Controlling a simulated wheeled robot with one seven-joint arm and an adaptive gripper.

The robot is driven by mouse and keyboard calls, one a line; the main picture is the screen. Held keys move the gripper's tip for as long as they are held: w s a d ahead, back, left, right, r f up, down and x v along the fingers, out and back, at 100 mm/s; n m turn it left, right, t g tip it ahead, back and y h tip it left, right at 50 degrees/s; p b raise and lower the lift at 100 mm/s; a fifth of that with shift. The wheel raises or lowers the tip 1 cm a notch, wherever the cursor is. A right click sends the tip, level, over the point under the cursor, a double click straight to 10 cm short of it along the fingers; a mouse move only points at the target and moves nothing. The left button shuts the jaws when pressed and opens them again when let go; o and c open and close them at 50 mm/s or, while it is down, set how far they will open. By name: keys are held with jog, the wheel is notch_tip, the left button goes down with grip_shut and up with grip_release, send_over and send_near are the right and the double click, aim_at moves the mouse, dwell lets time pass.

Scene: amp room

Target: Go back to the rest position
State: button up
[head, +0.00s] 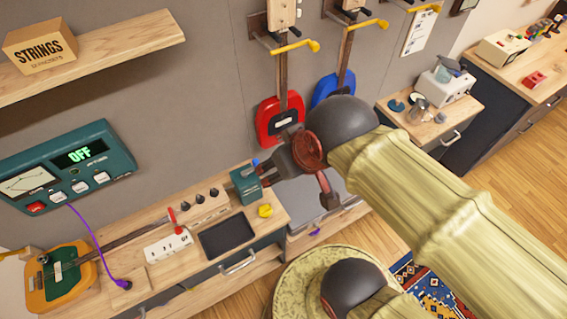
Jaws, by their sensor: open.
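My gripper (264,173) is in the middle of the head view, at the end of my arm, which comes in from the right. It is dark grey, with its jaws open toward the left. Its fingertips are at the right side of a small teal box (244,187) on the wooden bench. I cannot tell whether they touch the box. A small blue part (256,162) shows just above the fingertips. I see nothing clearly held between the fingers.
The bench (283,216) also holds a black tray (226,234), a yellow knob-like piece (265,211), a white power strip (168,246) and an orange guitar (62,277). Red (279,120) and blue (333,88) guitars hang behind. A round stool or amp top (290,277) stands below.

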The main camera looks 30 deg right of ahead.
notch_tip(320, 180, down, 12)
jog(key=b, duration=1.2)
jog(key=shift+w, duration=0.1)
jog(key=shift+c, duration=1.1)
